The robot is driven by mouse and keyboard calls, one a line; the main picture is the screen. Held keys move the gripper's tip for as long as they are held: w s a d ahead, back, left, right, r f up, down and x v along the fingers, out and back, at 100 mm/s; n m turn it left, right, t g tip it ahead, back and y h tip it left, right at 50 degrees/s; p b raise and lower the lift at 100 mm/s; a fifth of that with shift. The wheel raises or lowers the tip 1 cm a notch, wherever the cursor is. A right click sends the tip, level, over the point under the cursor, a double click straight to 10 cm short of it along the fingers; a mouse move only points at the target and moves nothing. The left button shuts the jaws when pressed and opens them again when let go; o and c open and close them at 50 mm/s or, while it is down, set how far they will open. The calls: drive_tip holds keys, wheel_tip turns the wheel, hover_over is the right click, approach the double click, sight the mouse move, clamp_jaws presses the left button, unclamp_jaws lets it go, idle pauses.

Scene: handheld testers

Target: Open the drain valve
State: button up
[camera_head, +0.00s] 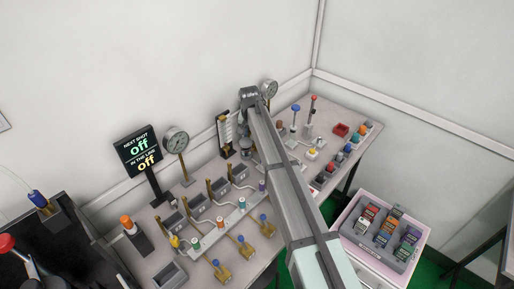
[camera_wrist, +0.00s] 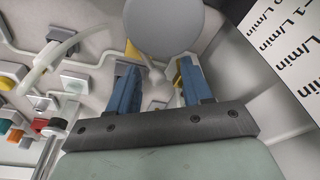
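In the wrist view my gripper (camera_wrist: 160,72) has its two blue fingers spread apart, with a gap between them. A round grey disc (camera_wrist: 163,25) lies just beyond the fingertips, and a pale stem-like part shows below it in the gap. Yellow parts show beside both fingertips. I cannot tell whether a finger touches any of these, or which part is the drain valve. In the head view my arm reaches to the back of the bench near the flow meter (camera_head: 226,133); its own links hide the fingers and what is under them.
Brass valves (camera_head: 245,247) line the bench's front left. A sign reading off (camera_head: 139,151) and a pressure gauge (camera_head: 176,140) stand at the back left. Another gauge (camera_head: 269,89) stands behind my wrist.

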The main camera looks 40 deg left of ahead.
drive_tip(key=shift+o, duration=0.6)
drive_tip(key=shift+w+d, duration=0.25)
drive_tip(key=shift+d, duration=0.1)
drive_tip(key=shift+d, duration=0.25)
drive_tip(key=c, duration=0.7)
drive_tip(key=shift+s, duration=0.1)
drive_tip(key=shift+s+d, duration=0.1)
drive_tip(key=shift+d, duration=0.5)
drive_tip(key=shift+o, duration=0.2)
drive_tip(key=shift+d, duration=0.9)
drive_tip(key=o, duration=1.1)
drive_tip(key=shift+o, duration=0.2)
drive_tip(key=shift+r, duration=0.1)
